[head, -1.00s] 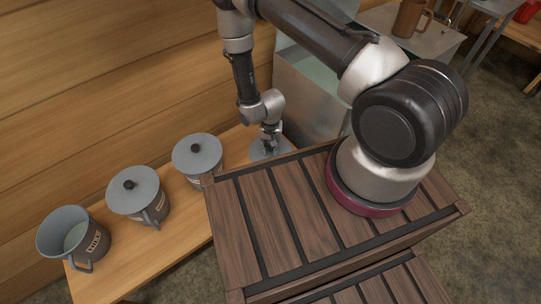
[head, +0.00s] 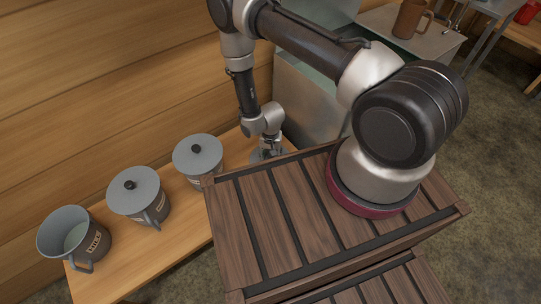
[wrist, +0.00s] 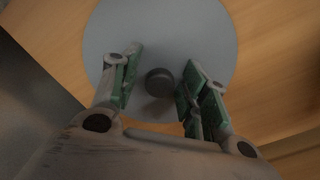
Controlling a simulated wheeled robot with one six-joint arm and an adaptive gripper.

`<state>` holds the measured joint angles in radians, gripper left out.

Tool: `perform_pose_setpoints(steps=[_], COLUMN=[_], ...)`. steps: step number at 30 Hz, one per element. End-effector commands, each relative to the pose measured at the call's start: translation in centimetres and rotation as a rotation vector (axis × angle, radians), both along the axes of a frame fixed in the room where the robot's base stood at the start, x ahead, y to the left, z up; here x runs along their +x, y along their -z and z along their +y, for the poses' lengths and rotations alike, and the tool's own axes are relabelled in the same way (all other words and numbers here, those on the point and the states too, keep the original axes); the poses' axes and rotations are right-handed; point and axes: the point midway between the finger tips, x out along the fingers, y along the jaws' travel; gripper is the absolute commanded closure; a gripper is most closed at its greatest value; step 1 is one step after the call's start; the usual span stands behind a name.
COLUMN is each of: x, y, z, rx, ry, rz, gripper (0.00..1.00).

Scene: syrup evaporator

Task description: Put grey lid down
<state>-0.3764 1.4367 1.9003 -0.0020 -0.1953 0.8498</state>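The grey lid (wrist: 158,32), a flat disc with a black knob (wrist: 159,82), lies flat over the wooden bench in the wrist view. In the head view its edge (head: 257,155) shows beside the crate, partly hidden by the crate and my gripper. My gripper (wrist: 160,68) is directly above the lid, one finger on each side of the knob. The fingers stand apart with small gaps to the knob, so they are open. An open grey pot (head: 66,218) with a label and handle stands at the bench's left end, without a lid.
Two lidded grey pots (head: 139,193) (head: 198,156) stand on the bench (head: 190,222) between the open pot and my gripper. A dark wooden crate (head: 262,205) stands close in front. A metal box (head: 312,95) is behind my gripper, and the plank wall is behind the bench.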

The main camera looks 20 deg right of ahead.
Motion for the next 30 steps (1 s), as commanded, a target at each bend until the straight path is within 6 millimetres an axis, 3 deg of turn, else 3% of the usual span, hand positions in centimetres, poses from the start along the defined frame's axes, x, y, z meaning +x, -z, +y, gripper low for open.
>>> perform_pose_setpoints(steps=[8,11,21,30], x=[0.1,0.1,0.1,0.0], y=[-0.6,-2.1,-9.5,-12.2], z=[0.0,0.1,0.0,0.0], rx=[0.0,0.001,0.001,0.0], ry=[0.0,0.0,0.0,0.0], rz=[-0.001,-0.002,-0.003,0.0], gripper=[0.55,0.55,0.55,0.55])
